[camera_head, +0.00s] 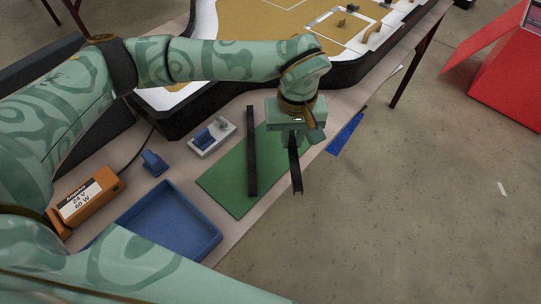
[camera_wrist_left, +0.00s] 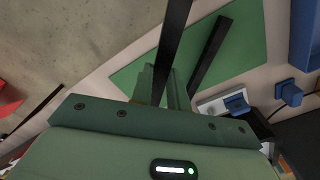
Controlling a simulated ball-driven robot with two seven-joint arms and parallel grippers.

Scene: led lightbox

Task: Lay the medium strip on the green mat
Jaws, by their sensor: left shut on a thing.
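The green mat (camera_head: 222,183) lies on the table near its front edge. A long dark strip (camera_head: 251,150) lies on it, and it also shows in the left wrist view (camera_wrist_left: 208,55). My left gripper (camera_head: 292,134) is over the right part of the mat, shut on a second dark strip (camera_head: 296,172). In the left wrist view this strip (camera_wrist_left: 173,38) runs out from between the fingers (camera_wrist_left: 166,88). It appears raised above the mat, with one end reaching past the mat's edge in the head view. I cannot tell its full length. My right gripper is not in view.
A blue tray (camera_head: 212,246) stands front left of the mat. An orange power supply (camera_head: 92,198), a small blue part (camera_head: 154,162) and a white block with a blue piece (camera_head: 212,138) sit left of it. A blue flat piece (camera_head: 345,133) lies right. A large lightbox panel (camera_head: 250,20) stands behind.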

